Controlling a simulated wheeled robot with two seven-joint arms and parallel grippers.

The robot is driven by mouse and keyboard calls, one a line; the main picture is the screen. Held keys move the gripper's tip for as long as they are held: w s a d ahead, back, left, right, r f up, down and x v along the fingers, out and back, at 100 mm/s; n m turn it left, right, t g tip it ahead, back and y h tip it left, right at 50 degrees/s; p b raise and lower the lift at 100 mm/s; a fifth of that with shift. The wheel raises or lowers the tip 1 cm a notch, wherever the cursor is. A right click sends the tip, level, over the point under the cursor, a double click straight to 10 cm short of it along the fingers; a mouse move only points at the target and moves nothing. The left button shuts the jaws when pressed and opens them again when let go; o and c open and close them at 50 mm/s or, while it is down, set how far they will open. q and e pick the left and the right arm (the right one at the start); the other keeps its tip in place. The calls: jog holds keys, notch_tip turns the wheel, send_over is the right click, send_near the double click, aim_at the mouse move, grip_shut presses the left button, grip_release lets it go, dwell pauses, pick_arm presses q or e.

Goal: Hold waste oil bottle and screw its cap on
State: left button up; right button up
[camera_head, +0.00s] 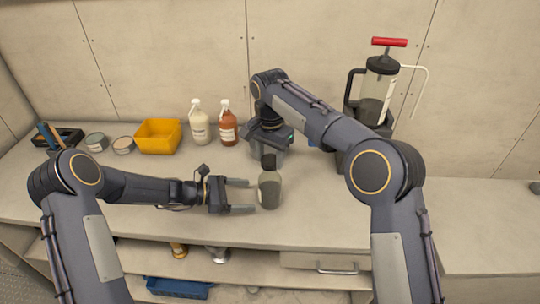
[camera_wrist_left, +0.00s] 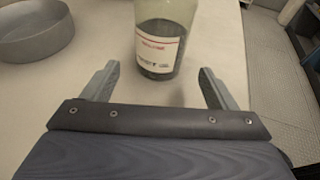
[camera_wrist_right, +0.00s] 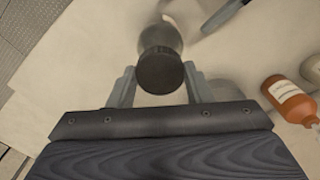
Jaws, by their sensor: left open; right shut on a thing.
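The waste oil bottle (camera_head: 270,190) stands upright on the bench, clear with dark liquid inside. In the left wrist view the bottle (camera_wrist_left: 158,45) shows a white label with red print; its top is out of frame. My left gripper (camera_head: 252,195) is open, its fingers pointing at the bottle from the left, with the bottle at the fingertips and a gap on each side. My right gripper (camera_wrist_right: 160,71) is shut on the black cap (camera_wrist_right: 160,72). The cap (camera_head: 268,161) is directly over the bottle's neck; I cannot tell if it touches the neck.
A cream bottle (camera_head: 200,125) and an orange-brown bottle (camera_head: 227,125) stand behind. A yellow bin (camera_head: 158,136), tins (camera_head: 123,145) and a tool tray (camera_head: 70,138) are at the back left. A red-handled pump canister (camera_head: 380,85) stands at the back right. A round grey dish (camera_wrist_left: 35,30) shows near the bottle.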

aim_at(266, 195)
pick_arm(q)
jog(key=shift+x, duration=3.85)
jog(key=c, duration=0.7)
jog(key=shift+c, duration=0.2)
